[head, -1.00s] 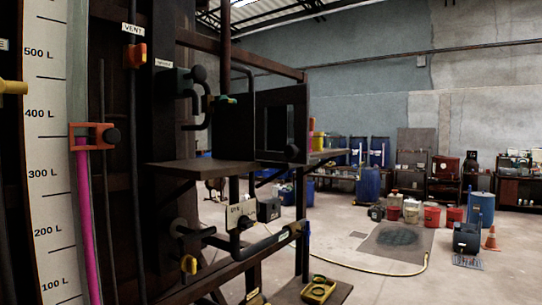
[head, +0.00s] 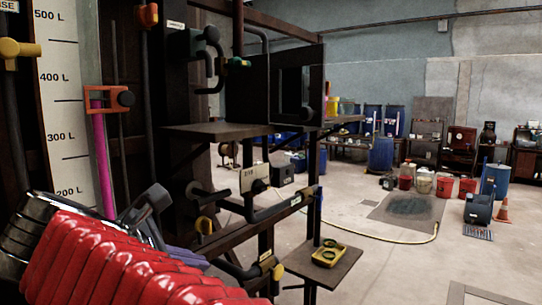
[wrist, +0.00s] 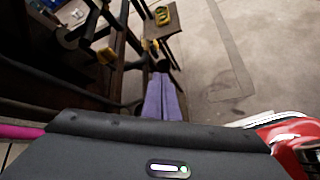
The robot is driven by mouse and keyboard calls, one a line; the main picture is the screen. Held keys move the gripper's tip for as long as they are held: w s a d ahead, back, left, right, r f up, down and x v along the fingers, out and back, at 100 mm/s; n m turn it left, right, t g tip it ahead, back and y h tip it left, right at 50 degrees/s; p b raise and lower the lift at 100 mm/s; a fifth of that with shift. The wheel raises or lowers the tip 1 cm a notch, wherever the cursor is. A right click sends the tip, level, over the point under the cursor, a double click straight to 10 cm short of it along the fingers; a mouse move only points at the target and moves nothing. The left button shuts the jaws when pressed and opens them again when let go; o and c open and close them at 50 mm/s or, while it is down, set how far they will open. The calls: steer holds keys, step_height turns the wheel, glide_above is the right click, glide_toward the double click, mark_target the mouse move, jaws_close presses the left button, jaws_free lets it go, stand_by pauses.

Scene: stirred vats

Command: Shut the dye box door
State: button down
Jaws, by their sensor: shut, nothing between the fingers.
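The dye box (head: 247,92) is a dark box above a flat shelf in the head view. A dark framed panel with a window opening, which looks like its door (head: 315,75), is at its right and bears a round black knob (head: 306,110). I cannot tell how far the door stands open. My gripper (wrist: 163,78) shows in the wrist view as two purple fingers closed together and empty, pointing toward the pipes and floor. In the head view my red-sleeved arm is at lower left, below and left of the box; the fingertips are not clearly seen there.
A dark shelf (head: 215,130) juts out below the box. Pipes with yellow handles and a DYE label (head: 254,178) are under it. A small stand (head: 335,268) holds a yellow object (head: 329,253). Open floor and a hose (head: 400,241) lie to the right.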

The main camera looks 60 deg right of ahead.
mark_target(302, 116)
steer(key=s+d+r+n+g+h, duration=0.1)
steer(key=s+r+g+h, duration=0.1)
steer(key=r, duration=1)
steer(key=s+d+r+g+h, duration=0.2)
steer(key=r+g+h, duration=0.2)
steer(key=r, duration=0.7)
steer(key=shift+s+r+n+g, duration=0.2)
steer(key=shift+r+n+g, duration=0.2)
steer(key=shift+g, duration=0.7)
steer(key=shift+d+f, duration=0.1)
steer(key=shift+d, duration=0.1)
steer(key=shift+x, duration=6.95)
steer(key=shift+a, duration=0.15)
steer(key=shift+s+d+t, duration=0.1)
steer(key=shift+d+t, duration=0.1)
steer(key=shift+t, duration=0.1)
